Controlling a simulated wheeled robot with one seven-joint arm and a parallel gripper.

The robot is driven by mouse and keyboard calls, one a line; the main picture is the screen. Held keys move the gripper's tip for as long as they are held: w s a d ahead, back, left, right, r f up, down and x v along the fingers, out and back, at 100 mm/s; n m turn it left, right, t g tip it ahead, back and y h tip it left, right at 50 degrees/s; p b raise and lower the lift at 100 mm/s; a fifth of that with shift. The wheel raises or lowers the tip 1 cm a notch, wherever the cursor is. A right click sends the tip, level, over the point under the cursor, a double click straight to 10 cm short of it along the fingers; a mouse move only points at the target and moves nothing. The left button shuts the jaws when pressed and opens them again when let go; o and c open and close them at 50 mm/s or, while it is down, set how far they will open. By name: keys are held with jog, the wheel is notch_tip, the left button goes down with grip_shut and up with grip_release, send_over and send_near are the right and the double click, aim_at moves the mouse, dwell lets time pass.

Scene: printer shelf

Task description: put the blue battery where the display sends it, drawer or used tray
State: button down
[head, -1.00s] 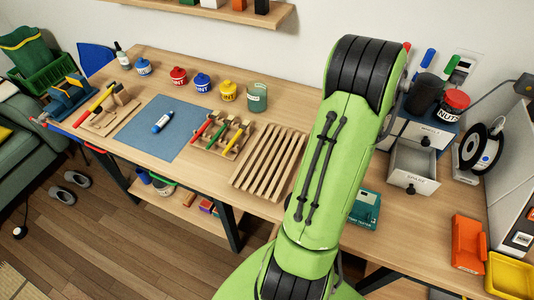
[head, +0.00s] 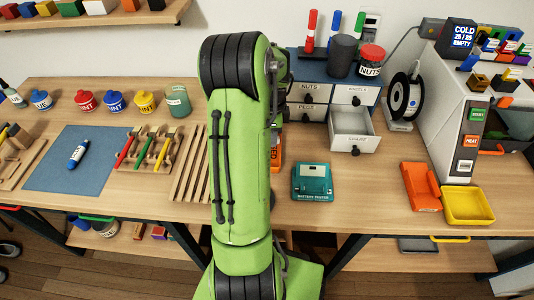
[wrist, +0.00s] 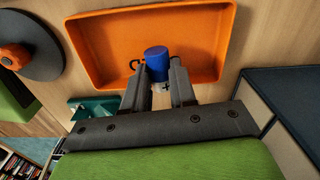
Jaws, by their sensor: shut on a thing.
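The blue battery (wrist: 157,58) is in my gripper (wrist: 158,76) in the wrist view. The fingers are shut on it, in front of an orange tray (wrist: 105,45); I cannot tell its height above the tray. In the head view my arm hides the gripper and battery, and only an orange strip of the tray (head: 277,150) shows beside the arm. The teal battery tester (head: 312,182) sits on the bench to the right; its reading is too small to read. The open, pale SPARE drawer (head: 352,143) sticks out of the small cabinet and looks empty.
The cabinet (head: 320,93) carries a dark cup, a NUTS jar and markers. A spool (head: 405,97), a printer (head: 455,125) reading COLD 25/25 EMPTY, an orange bin (head: 421,187) and a yellow tray (head: 467,205) stand right. A slatted rack and paint pots are left.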

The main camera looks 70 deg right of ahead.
jog(key=c, duration=0.8)
grip_release()
jog(key=shift+r, duration=0.1)
notch_tip(320, 180, up, 16)
jog(key=p, duration=0.4)
jog(key=shift+p, duration=0.4)
